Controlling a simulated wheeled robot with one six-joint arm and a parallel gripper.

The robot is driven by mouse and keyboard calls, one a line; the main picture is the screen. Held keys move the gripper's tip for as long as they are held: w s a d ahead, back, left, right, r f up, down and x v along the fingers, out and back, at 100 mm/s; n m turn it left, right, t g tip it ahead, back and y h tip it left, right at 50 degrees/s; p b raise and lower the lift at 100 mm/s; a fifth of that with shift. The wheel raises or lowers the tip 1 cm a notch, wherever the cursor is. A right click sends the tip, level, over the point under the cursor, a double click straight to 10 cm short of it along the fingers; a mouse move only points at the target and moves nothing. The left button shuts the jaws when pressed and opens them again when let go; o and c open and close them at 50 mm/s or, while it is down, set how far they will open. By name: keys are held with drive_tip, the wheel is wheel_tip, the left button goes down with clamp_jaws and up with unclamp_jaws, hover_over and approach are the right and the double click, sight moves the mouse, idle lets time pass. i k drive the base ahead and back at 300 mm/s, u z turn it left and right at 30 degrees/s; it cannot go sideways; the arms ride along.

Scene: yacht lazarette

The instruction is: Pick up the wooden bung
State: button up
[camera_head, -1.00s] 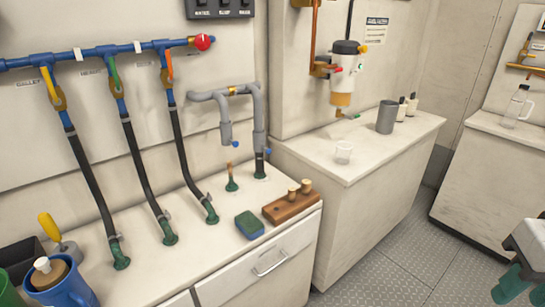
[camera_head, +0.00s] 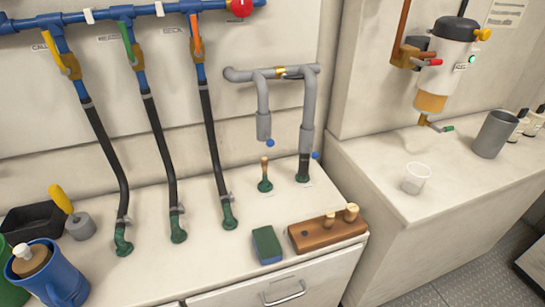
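A wooden block (camera_head: 320,236) lies on the white counter near its right front corner. Two light wooden bungs stand upright in it: a shorter one (camera_head: 330,219) and a taller one at the right end (camera_head: 351,212). A dark spot, seemingly an empty hole, shows at the block's left part. A thin brown wooden peg (camera_head: 264,166) stands in a green fitting (camera_head: 265,185) behind the block; I cannot tell if it is also a bung. My gripper is not in view.
A green-and-blue sponge (camera_head: 267,245) lies left of the block. Black hoses (camera_head: 212,150) and grey pipes (camera_head: 308,110) stand behind. A blue jug (camera_head: 52,275) is at the left front.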

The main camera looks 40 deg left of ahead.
sight(264, 159)
drive_tip(key=u, duration=0.6)
drive_tip(key=i, duration=0.95)
drive_tip(key=u, duration=0.75)
